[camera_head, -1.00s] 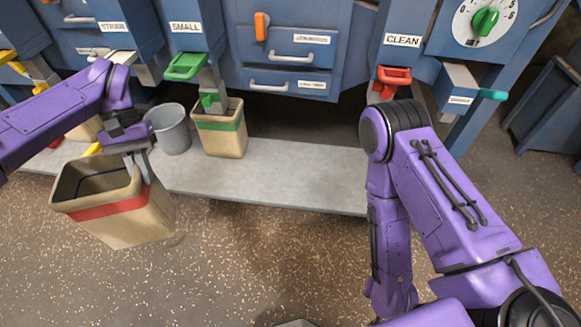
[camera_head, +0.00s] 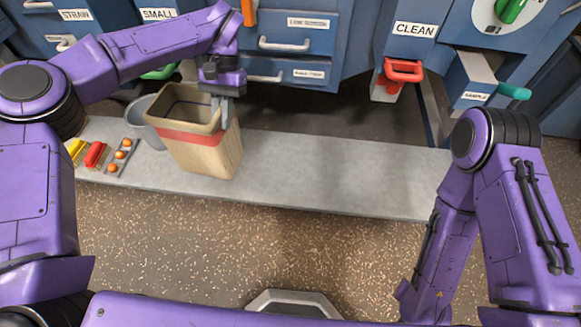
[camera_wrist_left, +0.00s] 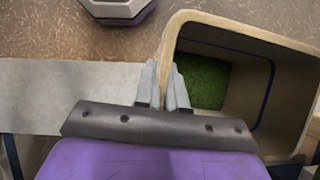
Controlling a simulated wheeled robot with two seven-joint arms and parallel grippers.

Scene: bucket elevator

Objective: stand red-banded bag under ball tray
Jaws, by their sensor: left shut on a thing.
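The tan red-banded bag (camera_head: 205,153) is upright over the left part of the grey bench, with its open mouth up. My left gripper (camera_head: 222,112) is shut on its right rim. The left wrist view shows the fingers (camera_wrist_left: 164,88) on either side of the bag's wall (camera_wrist_left: 215,27), and green stuff on the bag's floor. I cannot tell whether the bag touches the bench. A small tray with orange balls (camera_head: 120,157) lies on the bench to the bag's left. My right arm shows on the right, but its gripper does not.
A grey bucket (camera_head: 146,124) stands behind the bag's left side. Red and yellow items (camera_head: 92,153) lie at the bench's left end. The bench (camera_head: 320,170) is clear right of the bag. Blue cabinets (camera_head: 300,48) with a red CLEAN handle (camera_head: 403,70) line the back.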

